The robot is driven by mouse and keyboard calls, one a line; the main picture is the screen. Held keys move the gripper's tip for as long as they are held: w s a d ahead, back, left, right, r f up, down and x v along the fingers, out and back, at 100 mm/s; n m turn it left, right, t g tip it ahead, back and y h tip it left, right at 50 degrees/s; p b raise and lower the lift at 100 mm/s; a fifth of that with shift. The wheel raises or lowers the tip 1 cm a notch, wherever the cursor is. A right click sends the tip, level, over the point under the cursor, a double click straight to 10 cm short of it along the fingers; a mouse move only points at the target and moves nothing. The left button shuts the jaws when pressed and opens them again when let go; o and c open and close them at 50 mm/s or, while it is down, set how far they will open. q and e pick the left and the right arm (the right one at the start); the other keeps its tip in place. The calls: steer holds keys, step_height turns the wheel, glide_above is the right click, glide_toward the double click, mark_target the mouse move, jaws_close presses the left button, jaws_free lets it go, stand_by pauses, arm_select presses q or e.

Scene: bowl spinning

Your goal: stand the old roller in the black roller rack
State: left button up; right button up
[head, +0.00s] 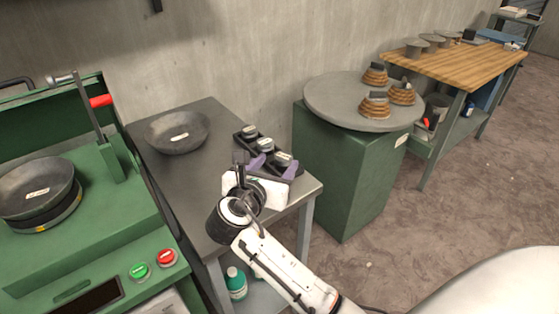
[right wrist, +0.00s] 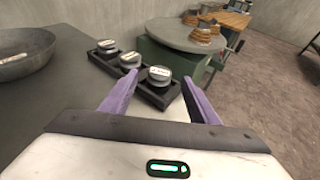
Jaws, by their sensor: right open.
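The black roller rack (head: 241,141) stands on the grey table, near its back right edge. Three grey rollers with white labels stand in it: a far one (right wrist: 106,44), a middle one (right wrist: 130,60) and a near one (right wrist: 159,75). The label writing is too small to read, so I cannot tell which is the old roller. My right gripper (head: 275,167) is open at the near end of the rack. In the right wrist view its purple fingers (right wrist: 159,82) appear on either side of the near roller; I cannot tell whether they touch it. My left gripper is out of view.
A labelled dark bowl (head: 178,132) lies on the grey table (head: 205,190), left of the rack. A green machine (head: 90,235) with another bowl (head: 38,188) and a red-handled lever (head: 100,100) stands left. A round grey table (head: 335,100) with wooden forms stands right, beyond a gap.

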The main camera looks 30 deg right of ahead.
steer(key=shift+v, duration=2)
